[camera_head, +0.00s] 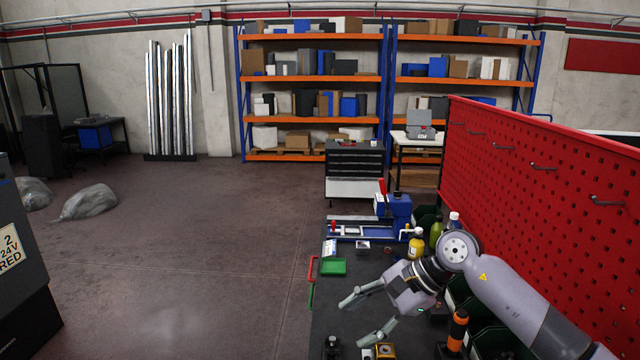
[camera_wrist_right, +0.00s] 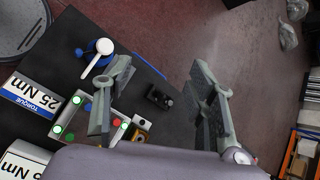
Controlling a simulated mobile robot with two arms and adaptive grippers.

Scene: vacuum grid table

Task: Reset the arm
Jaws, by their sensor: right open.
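My right arm (camera_head: 510,300) comes in from the lower right over the dark workbench. My right gripper (camera_head: 357,318) is open, with its two fingers spread apart and nothing between them. It hangs above the left edge of the bench. In the right wrist view the open gripper (camera_wrist_right: 162,100) shows both fingers, with bench top and floor visible between and beyond them. My left gripper is not seen in either view.
The bench (camera_head: 333,302) holds a green tray (camera_head: 332,267), a blue vise (camera_head: 397,207), a yellow bottle (camera_head: 416,246) and an orange-handled tool (camera_head: 458,330). A red pegboard (camera_head: 540,190) stands along the right. Open floor (camera_head: 200,250) lies to the left.

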